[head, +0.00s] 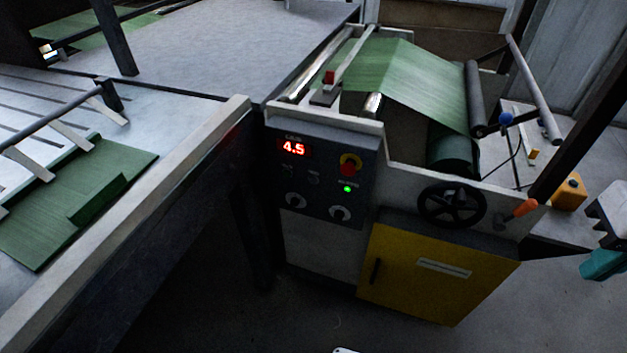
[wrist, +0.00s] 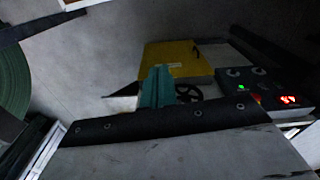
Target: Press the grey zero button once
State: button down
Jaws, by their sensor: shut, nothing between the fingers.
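The dark control panel (head: 325,150) is on the front of the machine, with a lit red display (head: 293,149) reading 4.5. Below the display are two small dark buttons, one at left (head: 287,168) and one at right (head: 313,179); their labels are too faint to tell which is the grey zero button. My gripper (head: 600,264) with teal fingers is at the far right edge, well away from the panel. In the wrist view my gripper (wrist: 157,86) is shut and empty, and the panel (wrist: 262,88) shows at right, turned upside down.
A black handwheel (head: 452,205), an orange-handled lever (head: 522,208) and a yellow cabinet (head: 438,270) lie between panel and gripper.

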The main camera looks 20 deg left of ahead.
aim_at(313, 181)
jog(key=w+a+f+n+t+y, duration=0.1)
jog(key=w+a+f, duration=0.4)
jog(key=a+f, duration=0.7)
jog(key=w+a+f+n+t+y, duration=0.15)
jog(key=w+a+f, duration=0.35)
jog(key=a+f, duration=0.75)
jog(key=w+a+f+n+t+y, duration=0.15)
jog(key=w+a+f, duration=0.35)
jog(key=a+f, duration=0.75)
jog(key=w+a+r+m+t+y, duration=0.3)
jog(key=w+a+r+t+y, duration=0.1)
jog(key=a+r+t+y, duration=0.2)
jog(key=shift+w+r+m+t+y, duration=0.3)
jog(key=shift+m+t+y, duration=0.1)
jog(key=shift+t, duration=0.5)
jog(key=w, duration=0.8)
jog(key=shift+w+d, duration=0.3)
jog(key=shift+w, duration=0.05)
jog(key=shift+w, duration=0.15)
